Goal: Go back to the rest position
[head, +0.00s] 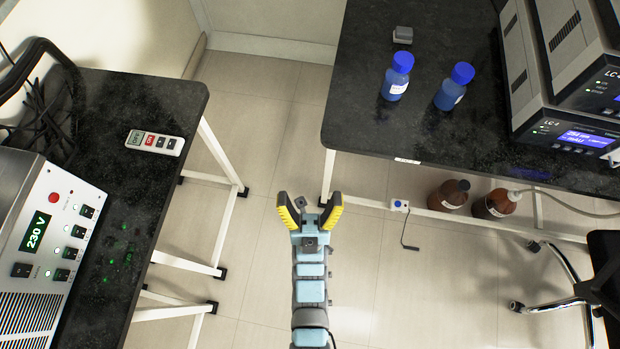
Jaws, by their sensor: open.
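My gripper (309,212) shows at the lower middle of the head view, at the end of my light-blue arm. Its two yellow-and-black fingers are spread apart with nothing between them. It is over the open floor between the two black tables and touches neither. Nothing hides the fingers.
The right table (440,142) bears two blue-capped bottles, a small grey block (403,35) and stacked LC instruments (577,136). The left table (170,100) bears a power unit (45,235) and a switch strip (155,142). Brown bottles and a chair (575,300) stand at right.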

